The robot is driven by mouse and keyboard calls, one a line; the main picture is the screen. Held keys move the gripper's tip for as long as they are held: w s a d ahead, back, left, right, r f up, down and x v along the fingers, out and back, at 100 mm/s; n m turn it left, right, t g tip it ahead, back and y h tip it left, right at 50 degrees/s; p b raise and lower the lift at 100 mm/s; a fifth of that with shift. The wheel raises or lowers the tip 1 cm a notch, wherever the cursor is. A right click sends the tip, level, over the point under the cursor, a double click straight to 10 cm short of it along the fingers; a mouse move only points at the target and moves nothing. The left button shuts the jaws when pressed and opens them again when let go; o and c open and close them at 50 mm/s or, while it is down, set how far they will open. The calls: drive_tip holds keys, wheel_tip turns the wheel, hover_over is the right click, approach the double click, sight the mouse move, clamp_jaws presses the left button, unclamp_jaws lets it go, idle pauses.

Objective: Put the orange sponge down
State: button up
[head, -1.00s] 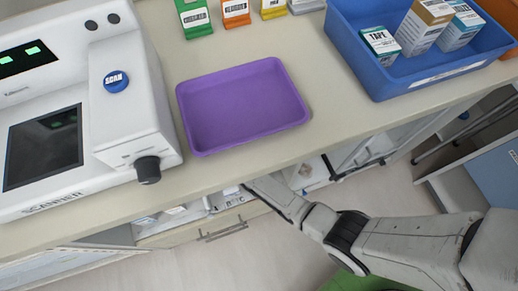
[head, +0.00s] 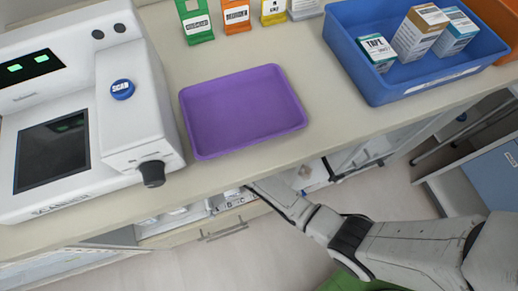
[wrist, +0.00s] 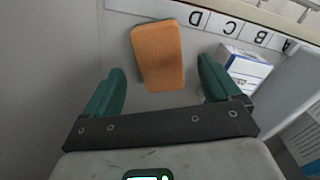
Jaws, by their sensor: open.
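The orange sponge (wrist: 158,55) lies flat on a light grey surface inside the drawer or shelf compartment, in the wrist view. It sits just beyond my gripper (wrist: 160,85), roughly centred between the two green fingers. The fingers are spread wide and nothing is between their tips that they touch. In the head view the sponge and my fingers are hidden below the counter edge; only my arm shows, reaching in under the counter.
A strip lettered A to D (wrist: 228,26) runs along the compartment's edge. A white and blue box (wrist: 245,66) lies right of the sponge. On the counter are a purple tray (head: 243,112), a scanner (head: 125,95) and a blue bin (head: 385,85) with boxes.

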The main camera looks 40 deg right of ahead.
wheel_tip(320, 180, up, 8)
drive_tip(key=p, duration=0.1)
drive_tip(key=shift+p, duration=0.35)
drive_tip(key=shift+s+f, duration=0.1)
idle(0.3)
